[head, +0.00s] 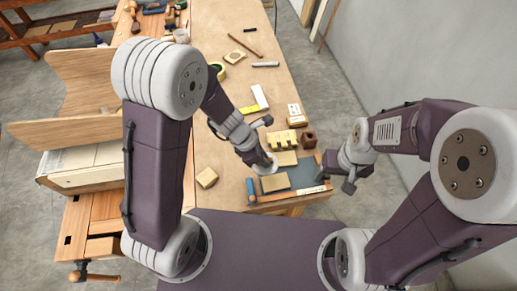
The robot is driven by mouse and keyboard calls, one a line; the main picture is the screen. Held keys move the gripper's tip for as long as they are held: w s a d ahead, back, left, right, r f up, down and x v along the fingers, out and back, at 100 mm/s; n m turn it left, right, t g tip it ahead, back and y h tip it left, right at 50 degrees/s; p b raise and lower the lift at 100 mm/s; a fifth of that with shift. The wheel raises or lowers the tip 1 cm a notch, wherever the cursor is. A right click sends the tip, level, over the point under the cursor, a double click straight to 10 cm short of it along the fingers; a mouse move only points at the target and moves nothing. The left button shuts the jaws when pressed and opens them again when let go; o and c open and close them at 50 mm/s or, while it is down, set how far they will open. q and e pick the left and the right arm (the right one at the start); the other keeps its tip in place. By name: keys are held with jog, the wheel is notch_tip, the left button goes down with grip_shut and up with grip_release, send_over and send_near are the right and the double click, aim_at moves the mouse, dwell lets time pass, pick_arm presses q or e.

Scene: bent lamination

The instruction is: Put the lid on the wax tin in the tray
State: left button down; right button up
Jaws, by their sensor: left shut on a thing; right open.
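My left gripper (266,162) is over the left part of the tray (258,200), shut on a pale round disc (264,170), which looks like the lid. The arm hides part of the disc, and I cannot tell whether the disc touches anything below it. I cannot make out the wax tin; it may be hidden under the disc and gripper. The tray has a wooden front rim and a dark blue-grey floor. My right gripper (336,177) is open and empty beside the tray's right end.
Tan blocks (275,183) lie in the tray. Behind it are a notched yellow block (282,139), a small brown block (309,138) and a labelled box (296,114). Bare bench top (215,150) shows to the left.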

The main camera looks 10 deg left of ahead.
pick_arm(q)
jog(key=shift+w+a+f+n+b, duration=0.2)
jog(key=shift+a+f+b, duration=0.25)
jog(key=shift+f, duration=0.15)
jog(key=shift+w+a+f+n+b, duration=0.1)
jog(key=shift+w+a+f+b, duration=0.1)
jog(key=shift+a+f+b, duration=0.25)
jog(key=w+a+f+m+g+b, duration=0.3)
jog(key=w+a+m, duration=0.15)
jog(key=m, duration=0.25)
jog(key=s+a+r+m+g+y, duration=0.1)
jog(key=s+a+m+y, duration=0.1)
jog(key=a+m, duration=0.3)
jog(key=s+a+r+m+g+y, duration=0.1)
jog(key=s+a+m+y, duration=0.1)
jog(key=a+m, duration=0.3)
jog(key=m, duration=0.4)
jog(key=shift+r+m+g, duration=0.25)
jog(key=shift+m+g, duration=0.15)
jog(key=shift+w, duration=0.1)
